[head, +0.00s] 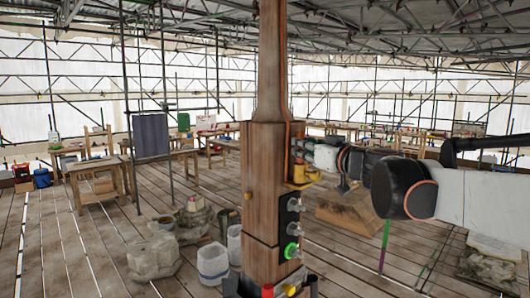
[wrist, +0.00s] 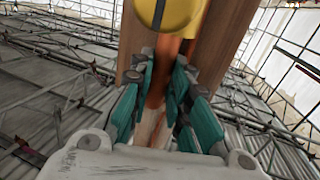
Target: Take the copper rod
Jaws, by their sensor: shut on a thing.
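The copper rod (head: 288,136) stands upright along the side of the wooden post (head: 263,190) in the head view. In the wrist view the copper rod (wrist: 157,88) runs between the teal finger pads of my gripper (wrist: 161,84). My gripper (head: 298,150) is shut on the rod, close beside the post. A yellow part (wrist: 168,14) sits at the rod's end at the top of the wrist view. It shows as a yellow bracket (head: 301,182) on the post in the head view. My fingers hide part of the rod.
White buckets (head: 213,266) and stone blocks (head: 153,256) stand on the plank floor at left. A wooden block (head: 345,208) lies behind the post at right. Workbenches and scaffolding stand farther back.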

